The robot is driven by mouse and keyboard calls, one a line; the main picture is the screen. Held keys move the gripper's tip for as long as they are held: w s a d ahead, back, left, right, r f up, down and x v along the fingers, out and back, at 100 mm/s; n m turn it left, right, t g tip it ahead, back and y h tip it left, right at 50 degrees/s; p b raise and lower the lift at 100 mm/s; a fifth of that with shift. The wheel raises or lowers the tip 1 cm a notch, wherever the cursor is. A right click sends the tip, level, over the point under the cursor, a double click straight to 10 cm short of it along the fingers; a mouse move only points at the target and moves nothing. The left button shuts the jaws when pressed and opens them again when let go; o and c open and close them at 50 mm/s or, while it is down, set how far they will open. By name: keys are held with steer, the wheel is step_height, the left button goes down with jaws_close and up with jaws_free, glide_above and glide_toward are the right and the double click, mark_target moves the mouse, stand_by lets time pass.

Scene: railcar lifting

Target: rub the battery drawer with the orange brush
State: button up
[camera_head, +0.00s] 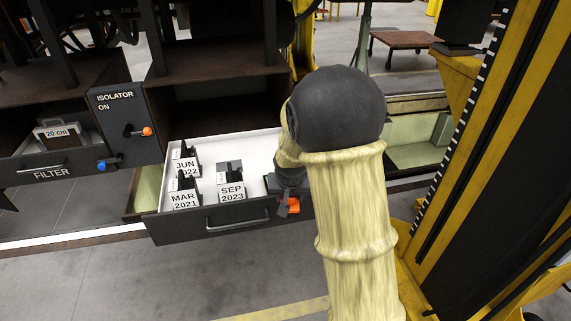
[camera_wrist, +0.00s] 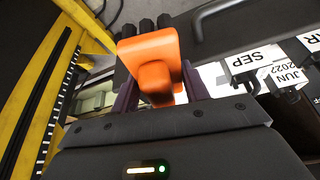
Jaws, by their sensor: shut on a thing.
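The battery drawer (camera_head: 172,232) is pulled open in the head view, with a dark front, a bar handle and a white inside. Batteries labelled JUN 2022 (camera_head: 185,166), MAR 2021 (camera_head: 184,200) and SEP 2023 (camera_head: 232,192) stand in it. My gripper (camera_head: 290,190) is at the drawer's right front corner, partly hidden by my arm. It is shut on the orange brush (camera_wrist: 148,52), which fills the space between the fingers in the wrist view. The brush shows as a small orange patch (camera_head: 292,207) in the head view. Whether it touches the drawer is unclear.
A yellow and black column (camera_head: 480,150) stands close on the right. Open floor (camera_head: 200,285) lies in front of the drawer.

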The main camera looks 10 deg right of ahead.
steer(key=s+f+b, duration=0.2)
steer(key=f+b, duration=0.3)
steer(key=f, duration=0.3)
steer(key=s+f+m+b, duration=0.1)
steer(key=s+f+b, duration=0.1)
steer(key=f+b, duration=0.3)
step_height(320, 180, down, 4)
steer(key=shift+s+r+h, duration=0.1)
steer(key=shift+s+h, duration=0.2)
steer(key=shift+s, duration=0.1)
